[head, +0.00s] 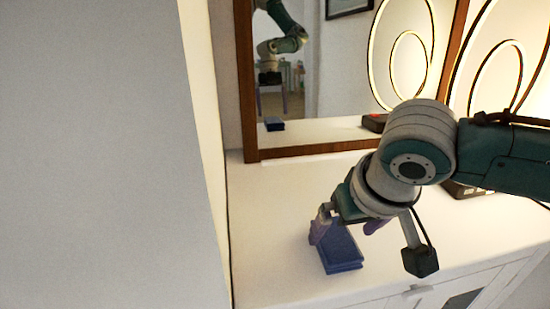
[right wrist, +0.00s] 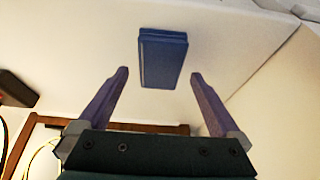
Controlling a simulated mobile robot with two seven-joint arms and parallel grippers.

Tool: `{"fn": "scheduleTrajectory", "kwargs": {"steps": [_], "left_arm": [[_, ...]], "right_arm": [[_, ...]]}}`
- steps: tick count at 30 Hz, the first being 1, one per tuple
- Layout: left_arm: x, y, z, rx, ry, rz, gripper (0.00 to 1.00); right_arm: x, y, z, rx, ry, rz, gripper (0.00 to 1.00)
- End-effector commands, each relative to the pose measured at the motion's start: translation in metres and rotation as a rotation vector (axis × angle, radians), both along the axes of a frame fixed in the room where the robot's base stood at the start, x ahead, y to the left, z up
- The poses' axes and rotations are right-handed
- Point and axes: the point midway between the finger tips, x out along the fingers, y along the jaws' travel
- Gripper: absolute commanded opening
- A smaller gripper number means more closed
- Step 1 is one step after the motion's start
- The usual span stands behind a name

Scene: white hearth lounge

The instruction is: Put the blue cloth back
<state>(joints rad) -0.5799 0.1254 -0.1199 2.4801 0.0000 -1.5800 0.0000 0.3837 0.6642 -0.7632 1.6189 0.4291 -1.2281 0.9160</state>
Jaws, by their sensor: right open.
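The blue cloth (head: 341,252) looks like a folded, flat block. It lies on the white cabinet top near its front edge, and it also shows in the right wrist view (right wrist: 162,60). My right gripper (head: 344,236) is open above the cloth. In the right wrist view its two purple fingers (right wrist: 160,75) stand apart, one on each side of the cloth's near end, with nothing held between them. Part of the cloth is hidden behind the gripper in the head view. My left gripper is not in view.
A wood-framed mirror (head: 245,90) stands at the back of the cabinet (head: 270,270) and reflects the arm and cloth. A white wall (head: 110,150) bounds the left. The cabinet top left of the cloth is clear.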

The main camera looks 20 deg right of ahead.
Motion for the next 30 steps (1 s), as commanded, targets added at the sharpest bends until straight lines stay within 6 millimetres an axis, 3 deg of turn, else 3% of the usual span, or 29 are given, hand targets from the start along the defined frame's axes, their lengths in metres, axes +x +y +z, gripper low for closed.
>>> {"fn": "scheduleTrajectory", "kwargs": {"steps": [3,9,14,17,21,23,26,30], "left_arm": [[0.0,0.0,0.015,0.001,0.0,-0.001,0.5],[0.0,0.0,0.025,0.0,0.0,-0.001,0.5],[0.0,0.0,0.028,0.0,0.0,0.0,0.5],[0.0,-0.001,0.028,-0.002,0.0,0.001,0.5],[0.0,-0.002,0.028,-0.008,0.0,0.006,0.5],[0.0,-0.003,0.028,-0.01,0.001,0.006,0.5],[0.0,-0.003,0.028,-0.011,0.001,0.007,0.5],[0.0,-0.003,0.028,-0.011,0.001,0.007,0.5]], "right_arm": [[-0.011,0.002,0.031,-0.001,-0.002,0.003,1.0],[-0.024,0.006,0.065,0.001,-0.002,0.001,1.0],[-0.032,0.01,0.076,0.003,0.002,0.008,1.0],[-0.046,0.031,0.072,0.025,0.01,0.081,1.0],[-0.085,0.075,0.066,0.072,0.011,0.256,1.0],[-0.104,0.086,0.067,0.08,0.007,0.313,1.0],[-0.135,0.086,0.068,0.063,0.015,0.362,1.0],[-0.171,0.069,0.069,0.01,0.053,0.386,1.0]]}}
